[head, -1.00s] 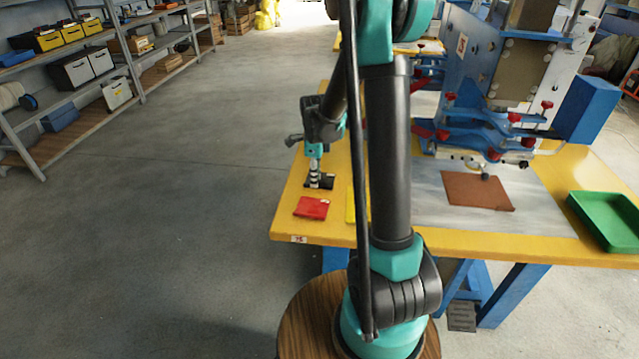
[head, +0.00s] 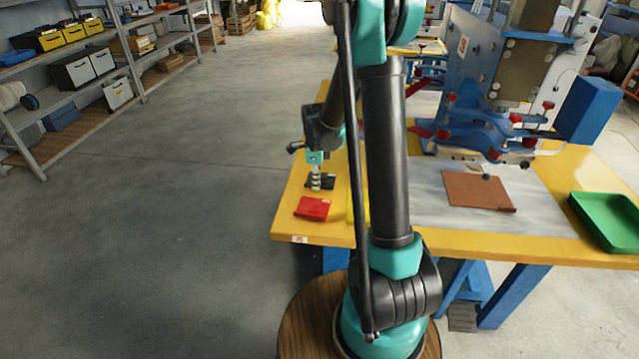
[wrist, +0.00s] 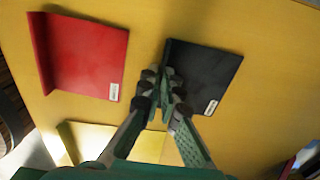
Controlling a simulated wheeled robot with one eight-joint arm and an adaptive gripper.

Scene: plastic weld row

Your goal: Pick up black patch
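The black patch (wrist: 203,75) lies flat on the yellow table, with a white label at its lower right corner in the wrist view. It also shows small in the head view (head: 327,181), partly covered by my gripper. My gripper (wrist: 161,80) points down at the patch's left edge in the wrist view. Its fingertips are close together, with a narrow gap between them, and overlap that edge in the picture. I cannot tell whether they touch the patch. My gripper also shows in the head view (head: 315,185).
A red patch (wrist: 85,55) with a raised left edge lies beside the black one. A yellow piece (wrist: 90,140) lies near my gripper's base. In the head view, a brown sheet (head: 478,191) lies under the blue machine (head: 490,125), and a green tray (head: 608,222) sits at right.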

